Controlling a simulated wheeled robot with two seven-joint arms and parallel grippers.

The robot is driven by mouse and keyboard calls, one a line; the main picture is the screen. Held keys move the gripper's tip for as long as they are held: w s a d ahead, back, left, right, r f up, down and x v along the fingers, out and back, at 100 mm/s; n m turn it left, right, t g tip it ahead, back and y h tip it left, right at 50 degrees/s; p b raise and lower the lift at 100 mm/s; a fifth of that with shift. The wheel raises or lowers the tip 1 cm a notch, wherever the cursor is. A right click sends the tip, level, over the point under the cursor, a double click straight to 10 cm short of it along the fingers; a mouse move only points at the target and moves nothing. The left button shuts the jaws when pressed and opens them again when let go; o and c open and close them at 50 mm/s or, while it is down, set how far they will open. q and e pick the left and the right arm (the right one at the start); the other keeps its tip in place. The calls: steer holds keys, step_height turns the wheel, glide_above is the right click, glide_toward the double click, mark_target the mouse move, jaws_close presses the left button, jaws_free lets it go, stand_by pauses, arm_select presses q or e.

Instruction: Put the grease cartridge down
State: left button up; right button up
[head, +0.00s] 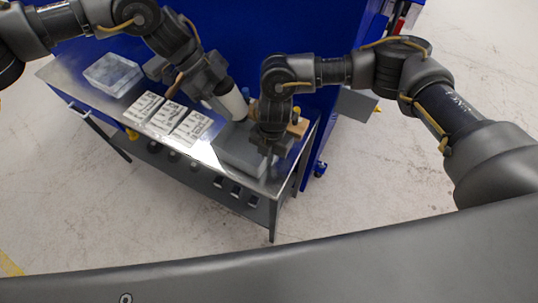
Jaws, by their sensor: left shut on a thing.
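The grease cartridge (234,104) is a white cylinder, tilted, at the right half of the metal workbench. My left gripper (222,97) comes down from the upper left and is shut on it. Whether the cartridge touches the bench or the grey block is hard to tell. My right gripper (267,147) points down over a grey foam-like block (232,150) at the right end of the bench. Its fingers are dark and small, so I cannot tell whether they are open or shut.
White printed cards (167,117) lie in the bench's middle. A clear plastic box (112,74) stands at the left end. A brown wooden piece (298,127) is behind my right gripper. A blue wall (235,35) closes the back. The bench's front edge holds several dark fittings.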

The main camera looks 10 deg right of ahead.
jaws_close()
arm_select(q)
steer(key=shift+f, duration=0.15)
step_height(320, 180, down, 5)
steer(key=n, duration=0.2)
glide_above(236, 146)
steer(key=shift+t, duration=0.4)
steer(key=shift+f, duration=4.95)
steer(key=shift+f, duration=0.1)
steer(key=o, duration=1.1)
steer(key=shift+o, duration=0.2)
